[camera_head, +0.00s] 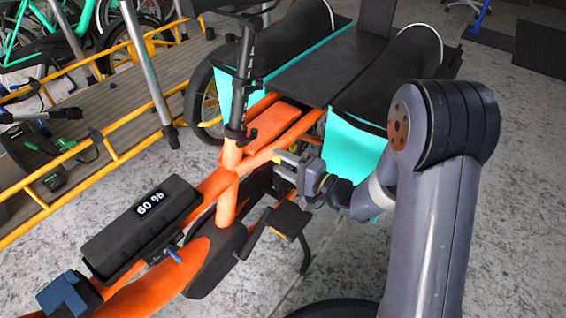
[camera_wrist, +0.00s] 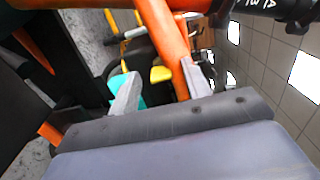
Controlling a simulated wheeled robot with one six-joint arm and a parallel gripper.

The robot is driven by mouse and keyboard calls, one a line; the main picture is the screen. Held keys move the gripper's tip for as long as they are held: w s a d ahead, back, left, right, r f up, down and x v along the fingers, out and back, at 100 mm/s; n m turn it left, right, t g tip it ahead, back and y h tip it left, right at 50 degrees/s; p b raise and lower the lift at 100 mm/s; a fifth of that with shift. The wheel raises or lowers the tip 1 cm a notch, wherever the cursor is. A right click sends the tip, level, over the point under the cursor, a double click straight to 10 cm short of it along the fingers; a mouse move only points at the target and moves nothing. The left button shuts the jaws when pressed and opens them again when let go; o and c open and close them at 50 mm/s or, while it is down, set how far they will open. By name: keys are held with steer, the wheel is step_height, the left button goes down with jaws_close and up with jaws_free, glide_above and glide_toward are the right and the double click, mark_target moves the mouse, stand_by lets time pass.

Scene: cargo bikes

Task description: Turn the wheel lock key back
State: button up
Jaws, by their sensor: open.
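An orange cargo bike (camera_head: 225,195) stands in the middle of the head view. My gripper (camera_head: 283,166) is open beside the orange frame, under the rear rack. In the wrist view the two fingers of my gripper (camera_wrist: 160,72) are apart, with an orange frame tube (camera_wrist: 165,35) passing close to the right finger. A small yellow piece (camera_wrist: 160,75) shows between the fingertips; I cannot tell whether it is the wheel lock key. No contact with it is clear. A blue-headed key (camera_head: 174,254) sticks out beside the black battery (camera_head: 140,230), well away from my gripper.
Teal and black panniers (camera_head: 355,145) hang beside the black rear rack (camera_head: 325,62), close to my arm. A black pedal (camera_head: 287,220) is just below my gripper. A yellow-railed platform (camera_head: 110,125) stands left. The grey floor at right is mostly clear.

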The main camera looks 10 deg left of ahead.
steer(key=p+v, duration=0.2)
steer(key=v, duration=0.8)
steer(key=shift+s+d, duration=0.15)
steer(key=shift+d, duration=0.1)
steer(key=shift+f, duration=0.1)
steer(key=b+x, duration=0.2)
steer(key=x, duration=0.9)
steer(key=shift+d, duration=0.1)
